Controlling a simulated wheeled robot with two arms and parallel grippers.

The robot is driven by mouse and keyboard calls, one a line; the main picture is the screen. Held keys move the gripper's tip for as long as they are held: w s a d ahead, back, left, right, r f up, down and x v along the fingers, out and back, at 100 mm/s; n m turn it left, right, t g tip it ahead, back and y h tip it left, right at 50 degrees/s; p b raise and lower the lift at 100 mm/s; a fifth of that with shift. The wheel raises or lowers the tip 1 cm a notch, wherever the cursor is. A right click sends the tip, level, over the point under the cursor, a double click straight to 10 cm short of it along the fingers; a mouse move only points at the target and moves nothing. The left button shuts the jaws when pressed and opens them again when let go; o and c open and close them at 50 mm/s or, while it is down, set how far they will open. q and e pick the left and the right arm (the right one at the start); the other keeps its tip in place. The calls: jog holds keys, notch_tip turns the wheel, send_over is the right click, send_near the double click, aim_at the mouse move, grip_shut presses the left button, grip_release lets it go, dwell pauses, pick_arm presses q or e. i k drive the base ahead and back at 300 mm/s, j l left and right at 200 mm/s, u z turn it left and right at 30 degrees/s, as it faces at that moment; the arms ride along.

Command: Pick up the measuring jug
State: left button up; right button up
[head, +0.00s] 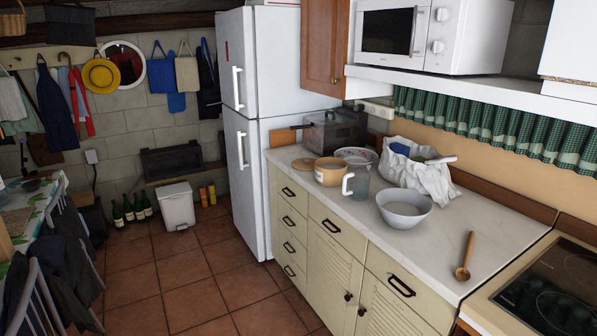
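The measuring jug (362,178) stands upright on the white countertop (440,240) in the head view. It is clear, with a white handle on its left side toward the counter's front edge. A yellowish canister (329,173) stands close to its left, and a grey bowl (404,208) sits to its right and nearer. Neither of my grippers shows in this view.
A crumpled white bag (425,180) lies behind the bowl. A wooden spoon (466,256) lies near a dark cooktop (555,292). A microwave (420,35) sits on a shelf above. A white fridge (250,110) stands left of the counter. Tiled floor in front is clear.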

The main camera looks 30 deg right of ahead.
aim_at(360, 174)
jog(key=i+j+z, duration=0.15)
jog(key=i+z, duration=0.25)
jog(key=i, duration=0.15)
jog(key=i+j+z, duration=0.3)
jog(key=i+z, duration=0.15)
jog(key=i, duration=0.15)
jog(key=i+j+z, duration=0.4)
jog(key=i+j, duration=0.05)
jog(key=i, duration=0.05)
